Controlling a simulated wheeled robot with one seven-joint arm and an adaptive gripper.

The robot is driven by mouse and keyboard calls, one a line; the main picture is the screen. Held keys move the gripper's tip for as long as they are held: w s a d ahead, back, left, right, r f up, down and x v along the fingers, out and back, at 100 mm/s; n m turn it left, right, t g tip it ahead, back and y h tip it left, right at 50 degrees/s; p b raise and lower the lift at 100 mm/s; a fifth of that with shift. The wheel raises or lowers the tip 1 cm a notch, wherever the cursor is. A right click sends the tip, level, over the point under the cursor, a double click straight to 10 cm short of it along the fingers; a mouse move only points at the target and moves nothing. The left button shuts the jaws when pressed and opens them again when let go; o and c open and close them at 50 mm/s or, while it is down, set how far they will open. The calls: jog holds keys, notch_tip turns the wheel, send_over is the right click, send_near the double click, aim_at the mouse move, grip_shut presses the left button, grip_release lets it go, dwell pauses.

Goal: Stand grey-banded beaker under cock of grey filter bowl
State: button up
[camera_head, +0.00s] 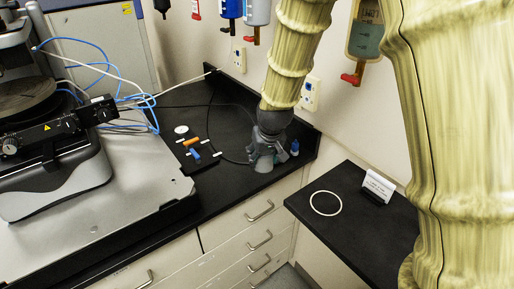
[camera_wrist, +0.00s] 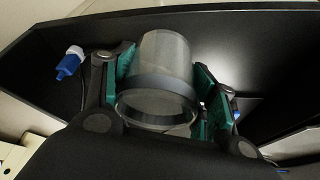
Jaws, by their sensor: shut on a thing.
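The grey-banded beaker (camera_wrist: 163,65) is clear, with a grey band near the end closest to the wrist camera. My gripper (camera_head: 264,158) is shut on it, with teal pads on both sides of its wall. In the head view the gripper is low over the back corner of the black counter, and the beaker (camera_head: 263,167) shows only partly between the fingers. I cannot tell whether its base touches the counter. On the right wall hangs a bowl with grey-green contents (camera_head: 366,38) and a red cock (camera_head: 350,79). Which bowl is the grey one is unclear.
Several other bowls hang at the top, including a blue one (camera_head: 230,8), cut by the frame edge. A white ring (camera_head: 326,203) lies on the clear right counter (camera_head: 310,222), by a small sign (camera_head: 379,185). The profiler fills the left.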

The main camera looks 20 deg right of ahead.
jog(key=w, duration=0.3)
jog(key=w+p, duration=0.1)
jog(key=w, duration=0.2)
jog(key=w+f+p, duration=0.1)
jog(key=w, duration=0.2)
jog(key=shift+d, duration=0.4)
jog(key=shift+f+p, duration=1)
jog(key=shift+f, duration=0.7)
jog(key=o, duration=1.4)
jog(key=shift+f, duration=0.1)
jog(key=shift+o, duration=0.2)
jog(key=shift+r, duration=0.3)
jog(key=b+v, duration=0.2)
jog(key=v, duration=0.9)
jog(key=shift+s+r+b, duration=0.25)
jog(key=shift+b, duration=0.15)
